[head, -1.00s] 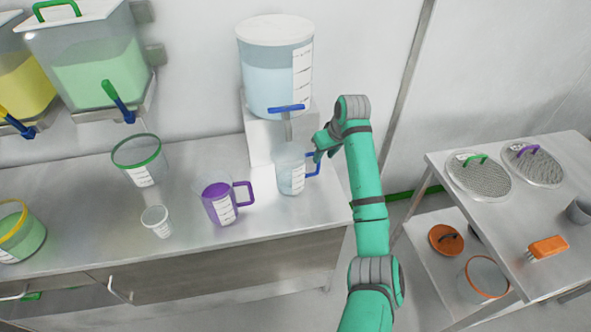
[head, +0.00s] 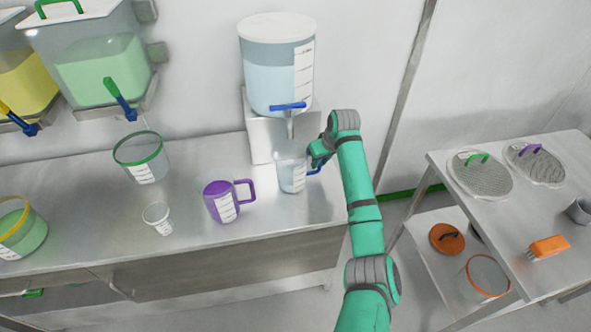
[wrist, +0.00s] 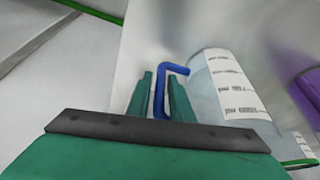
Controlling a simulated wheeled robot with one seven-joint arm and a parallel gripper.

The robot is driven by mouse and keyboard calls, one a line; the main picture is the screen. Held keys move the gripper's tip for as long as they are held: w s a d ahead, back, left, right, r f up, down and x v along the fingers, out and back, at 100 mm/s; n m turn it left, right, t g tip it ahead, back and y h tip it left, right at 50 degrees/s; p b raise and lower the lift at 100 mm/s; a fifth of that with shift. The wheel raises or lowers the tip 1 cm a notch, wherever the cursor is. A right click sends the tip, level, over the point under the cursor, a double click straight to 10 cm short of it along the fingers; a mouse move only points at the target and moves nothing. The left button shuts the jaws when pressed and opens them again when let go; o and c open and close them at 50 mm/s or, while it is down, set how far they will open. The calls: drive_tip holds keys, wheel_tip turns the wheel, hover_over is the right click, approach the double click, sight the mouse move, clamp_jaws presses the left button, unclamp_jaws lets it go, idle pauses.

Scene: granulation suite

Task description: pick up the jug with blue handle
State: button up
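The clear jug (head: 291,175) with a blue handle stands upright on the steel bench, below the blue tap of a tank. Its blue handle (head: 315,171) faces right, partly hidden by my gripper. My gripper (head: 318,156) is at the handle side of the jug. In the wrist view the two green fingers of my gripper (wrist: 160,98) stand apart, with the upright bar of the blue handle (wrist: 159,88) between them. Gaps show on both sides of the bar. The jug's body (wrist: 212,75) with its white scale label is to the right of the fingers.
A tank (head: 276,75) with a blue tap (head: 288,107) is just above the jug. A purple jug (head: 222,203) stands left of it, with a small clear cup (head: 158,217) farther left. A steel trolley (head: 500,210) is on the right, across a gap.

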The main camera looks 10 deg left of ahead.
clamp_jaws()
drive_tip(key=shift+r, duration=0.1)
drive_tip(key=shift+r, duration=0.45)
wheel_tip(320, 180, up, 2)
drive_tip(key=shift+r, duration=0.15)
drive_tip(key=s+d, duration=0.5)
drive_tip(key=s, duration=0.2)
drive_tip(key=s+d, duration=0.4)
drive_tip(key=s, duration=0.4)
drive_tip(key=shift+d, duration=0.35)
